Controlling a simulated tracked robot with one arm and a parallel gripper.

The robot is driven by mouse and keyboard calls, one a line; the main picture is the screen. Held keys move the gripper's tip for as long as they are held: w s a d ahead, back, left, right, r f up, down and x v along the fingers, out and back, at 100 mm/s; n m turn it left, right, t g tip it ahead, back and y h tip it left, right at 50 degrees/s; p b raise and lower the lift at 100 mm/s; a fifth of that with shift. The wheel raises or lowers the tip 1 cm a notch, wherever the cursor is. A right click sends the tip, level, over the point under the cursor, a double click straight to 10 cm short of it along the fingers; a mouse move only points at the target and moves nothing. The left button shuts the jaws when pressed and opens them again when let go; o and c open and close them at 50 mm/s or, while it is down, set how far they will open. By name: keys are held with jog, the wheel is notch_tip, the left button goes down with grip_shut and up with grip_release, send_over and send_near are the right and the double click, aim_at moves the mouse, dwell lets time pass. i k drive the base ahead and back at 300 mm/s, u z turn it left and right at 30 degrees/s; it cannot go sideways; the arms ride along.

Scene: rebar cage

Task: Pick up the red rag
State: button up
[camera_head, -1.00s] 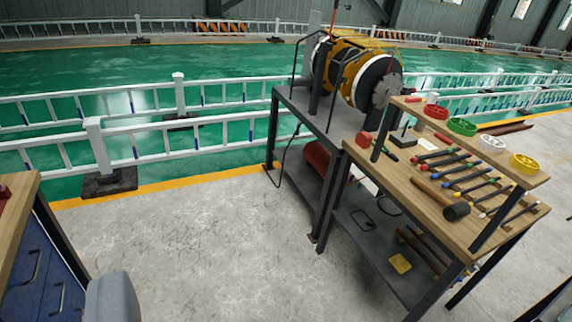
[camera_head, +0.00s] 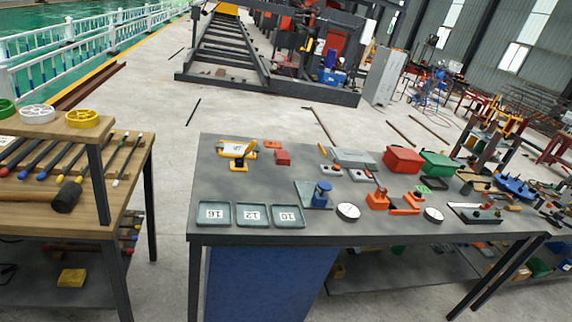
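I cannot make out a red rag for certain. On the grey workbench (camera_head: 350,225) in the middle are several red things: a small red block (camera_head: 283,158), a flat orange-red piece (camera_head: 272,144) beside it, and a larger red box (camera_head: 403,159). None of them is clearly cloth. My gripper is not in view.
A wooden tool bench (camera_head: 75,228) stands at the left, with a mallet (camera_head: 67,195) and several coloured-handled tools. Three numbered trays (camera_head: 251,214) lie at the grey bench's front left. A green box (camera_head: 438,164) sits beside the red box. Concrete floor (camera_head: 172,160) is free between the benches.

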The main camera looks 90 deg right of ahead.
aim_at(281, 156)
jog(key=z, duration=2.3)
jog(key=i, duration=1.7)
